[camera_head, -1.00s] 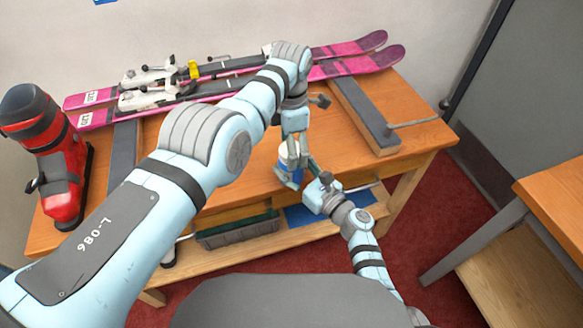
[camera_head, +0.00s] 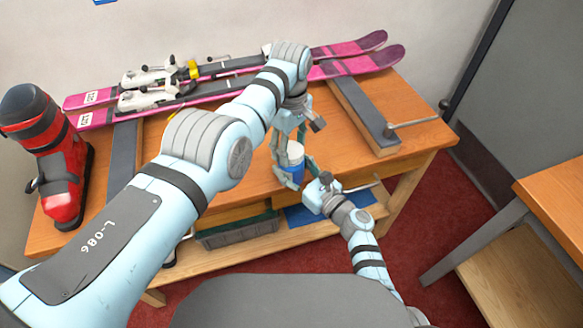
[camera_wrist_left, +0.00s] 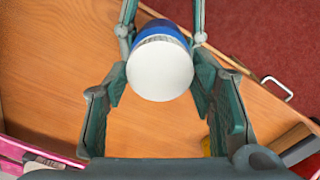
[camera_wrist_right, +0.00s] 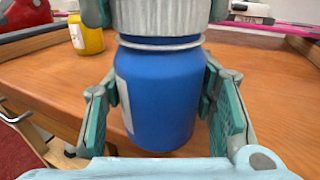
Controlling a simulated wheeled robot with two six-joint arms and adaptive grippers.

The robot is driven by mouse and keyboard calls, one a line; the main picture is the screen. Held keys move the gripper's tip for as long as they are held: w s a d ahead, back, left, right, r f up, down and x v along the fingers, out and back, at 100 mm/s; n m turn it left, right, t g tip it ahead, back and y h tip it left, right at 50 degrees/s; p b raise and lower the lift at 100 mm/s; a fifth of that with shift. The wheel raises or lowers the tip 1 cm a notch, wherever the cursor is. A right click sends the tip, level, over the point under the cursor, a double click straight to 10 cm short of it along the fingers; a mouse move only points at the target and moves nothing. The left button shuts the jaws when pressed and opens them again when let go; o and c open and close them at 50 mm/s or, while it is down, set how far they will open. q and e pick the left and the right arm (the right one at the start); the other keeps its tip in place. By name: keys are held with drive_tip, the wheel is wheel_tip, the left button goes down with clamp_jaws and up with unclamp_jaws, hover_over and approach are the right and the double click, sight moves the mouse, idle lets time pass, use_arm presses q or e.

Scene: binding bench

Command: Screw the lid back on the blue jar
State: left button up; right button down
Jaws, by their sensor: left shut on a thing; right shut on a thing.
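The blue jar (camera_head: 293,164) stands upright near the bench's front edge, and its body fills the middle of the right wrist view (camera_wrist_right: 165,95). A white ribbed lid (camera_head: 296,149) sits on its top; it shows round and white from above in the left wrist view (camera_wrist_left: 160,70). My left gripper (camera_head: 291,150) reaches down from above and is shut on the lid. My right gripper (camera_head: 306,180) comes from the front right and is shut on the jar's body. A thin rim line shows between lid and body; I cannot tell how tight the lid is.
A yellow jar (camera_wrist_right: 88,38) stands behind on the bench (camera_head: 230,222). Pink skis (camera_head: 355,65) lie along the back, and a red ski boot (camera_head: 50,150) stands at the left. A clamp bar (camera_head: 365,115) is at the right. A grey bin (camera_head: 238,233) sits below.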

use_arm(q)
drive_tip(key=shift+s+f+m, duration=0.1)
drive_tip(key=shift+m, duration=0.5)
drive_tip(key=o, duration=1.3)
drive_tip(key=shift+a, duration=0.1)
drive_tip(key=shift+r, duration=2.35)
